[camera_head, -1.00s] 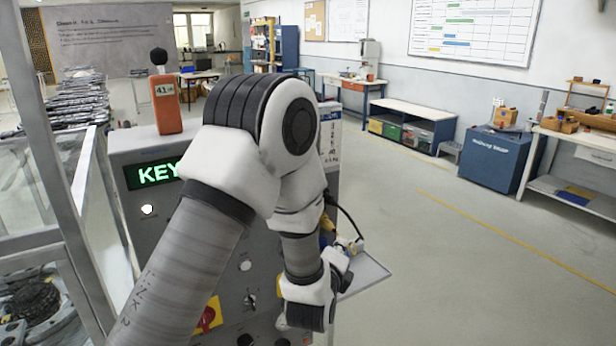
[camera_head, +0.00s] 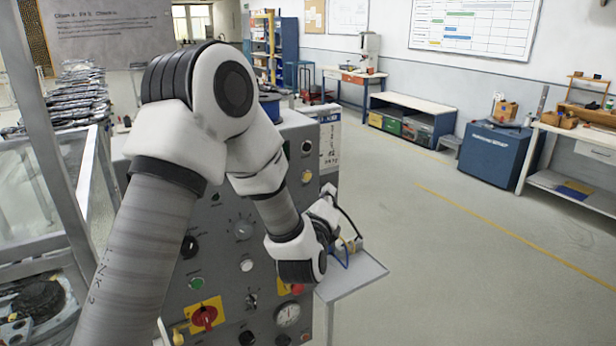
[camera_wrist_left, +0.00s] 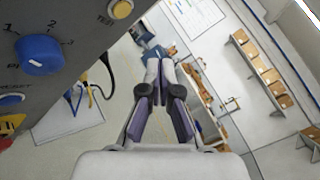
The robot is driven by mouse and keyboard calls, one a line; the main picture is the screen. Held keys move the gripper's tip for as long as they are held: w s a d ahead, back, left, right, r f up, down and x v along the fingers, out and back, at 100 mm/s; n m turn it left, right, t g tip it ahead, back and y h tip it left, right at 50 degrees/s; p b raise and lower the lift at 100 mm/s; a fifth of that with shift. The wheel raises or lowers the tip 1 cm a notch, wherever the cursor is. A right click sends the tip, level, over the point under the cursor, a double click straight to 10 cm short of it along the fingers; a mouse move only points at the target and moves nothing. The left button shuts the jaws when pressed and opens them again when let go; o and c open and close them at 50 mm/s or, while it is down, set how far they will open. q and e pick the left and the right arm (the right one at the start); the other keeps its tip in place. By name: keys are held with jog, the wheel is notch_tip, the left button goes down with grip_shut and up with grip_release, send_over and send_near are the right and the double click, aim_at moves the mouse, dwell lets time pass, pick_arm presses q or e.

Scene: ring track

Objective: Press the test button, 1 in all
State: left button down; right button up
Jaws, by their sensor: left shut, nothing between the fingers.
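The test button (camera_wrist_left: 122,9) is a round yellow button with "TEST" lettering beside it, at the top edge of the left wrist view on the grey panel. A yellow button (camera_head: 306,176) near the panel's right edge in the head view looks like the same one. My left gripper (camera_wrist_left: 159,70) is shut and empty, its dark fingers beside the panel, pointing past it into the room and apart from the button. In the head view my left wrist hangs in front of the panel's right side, below the yellow button; the fingertips are hard to make out. My right gripper is not in view.
The grey panel (camera_head: 235,205) carries a red rotary switch (camera_head: 204,317), a green button (camera_head: 196,283), a gauge (camera_head: 287,314) and other knobs. A blue knob (camera_wrist_left: 40,53) is near the test button. A side shelf (camera_head: 352,274) with cables juts out right. The floor right is clear.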

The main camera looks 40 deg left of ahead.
aim_at(307, 177)
pick_arm(q)
jog(key=shift+w+a+p, duration=0.2)
jog(key=shift+w+a, duration=0.15)
jog(key=shift+a, duration=0.45)
jog(key=shift+w+a+p, duration=0.15)
jog(key=shift+w+a, duration=0.15)
jog(key=shift+a, duration=0.55)
jog(key=shift+w+a+p, duration=0.2)
jog(key=shift+w+a, duration=0.15)
jog(key=shift+a, duration=0.45)
jog(key=shift+w+a+r+p, duration=0.1)
jog(key=shift+w+a+p, duration=0.05)
jog(key=shift+a+p, duration=0.2)
